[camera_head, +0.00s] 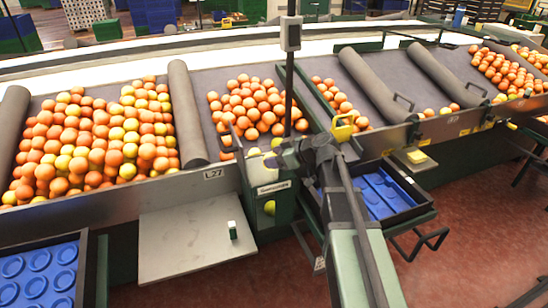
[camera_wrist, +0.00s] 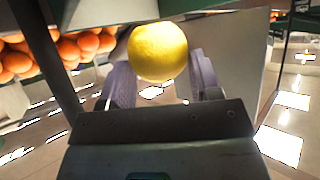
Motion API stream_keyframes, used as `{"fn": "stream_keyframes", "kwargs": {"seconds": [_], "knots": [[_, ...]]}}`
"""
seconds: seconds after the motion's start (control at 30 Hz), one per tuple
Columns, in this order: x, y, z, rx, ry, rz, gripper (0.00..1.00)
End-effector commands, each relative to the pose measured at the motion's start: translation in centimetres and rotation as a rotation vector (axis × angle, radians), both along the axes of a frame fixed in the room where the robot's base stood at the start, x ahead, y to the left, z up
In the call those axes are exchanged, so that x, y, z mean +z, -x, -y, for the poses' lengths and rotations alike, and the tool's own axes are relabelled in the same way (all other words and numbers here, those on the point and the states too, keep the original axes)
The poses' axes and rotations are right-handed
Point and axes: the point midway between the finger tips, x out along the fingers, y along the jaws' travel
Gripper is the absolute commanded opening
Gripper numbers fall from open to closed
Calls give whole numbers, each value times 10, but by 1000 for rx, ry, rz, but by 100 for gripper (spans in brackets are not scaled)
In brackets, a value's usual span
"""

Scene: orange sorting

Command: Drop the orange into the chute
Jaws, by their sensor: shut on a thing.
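A yellow orange (camera_wrist: 158,52) is held between the two pale purple fingers of my gripper (camera_wrist: 161,66) in the wrist view. In the head view my gripper (camera_head: 284,153) is above the green, upright chute (camera_head: 256,186) in the middle of the sorting line. Yellow fruit (camera_head: 254,152) shows at the chute's top, close to my gripper, and more yellow (camera_head: 269,207) shows through its front opening. I cannot tell which of the yellow spots there is the held orange. My arm partly hides the chute's right side.
Heaps of oranges (camera_head: 95,140) lie on the sloped bays, split by grey padded rolls (camera_head: 187,112). A dark upright post with a box (camera_head: 290,33) stands behind the chute. A tray with blue inserts (camera_head: 380,190) is right of my arm.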

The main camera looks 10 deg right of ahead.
Motion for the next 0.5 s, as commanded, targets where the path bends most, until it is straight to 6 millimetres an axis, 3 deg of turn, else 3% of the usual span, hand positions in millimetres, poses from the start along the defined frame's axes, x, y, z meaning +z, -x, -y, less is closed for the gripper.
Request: {"fn": "stream_keyframes", "kwargs": {"seconds": [0.03, 0.13, 0.43, 0.47, 0.5], "knots": [[-17, 0, 0, 0, 0, 0, 33], [-27, 0, 0, 0, 0, 0, 33], [-26, 0, 0, 0, 0, 0, 33], [-26, 0, 0, 0, 0, 0, 61], [-26, 0, 0, 0, 0, 0, 67]]}}
